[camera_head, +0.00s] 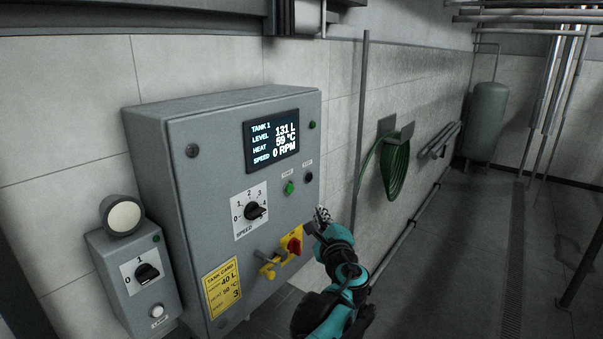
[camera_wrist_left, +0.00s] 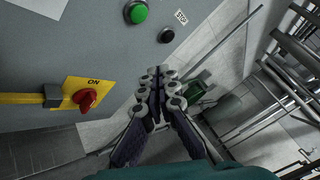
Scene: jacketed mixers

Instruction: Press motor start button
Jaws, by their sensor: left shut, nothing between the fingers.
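The grey control panel (camera_head: 180,150) hangs on the tiled wall. A green button (camera_head: 290,187) is on its front, with a black button (camera_head: 309,177) to its right. In the left wrist view the green button (camera_wrist_left: 137,12) is at the top, and the black button (camera_wrist_left: 166,35) has a STOP label. My left gripper (camera_head: 322,214) is shut and empty, to the lower right of both buttons. In the left wrist view its closed fingertips (camera_wrist_left: 158,76) show below the buttons, apart from the green one. My right gripper is not in view.
A red switch (camera_head: 294,246) on a yellow plate marked ON sits below the buttons. A speed dial (camera_head: 256,211) is to their left. The display (camera_head: 272,141) reads 0 RPM. A small switch box (camera_head: 130,275) is at left. A green hose (camera_head: 395,170) hangs beyond the panel.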

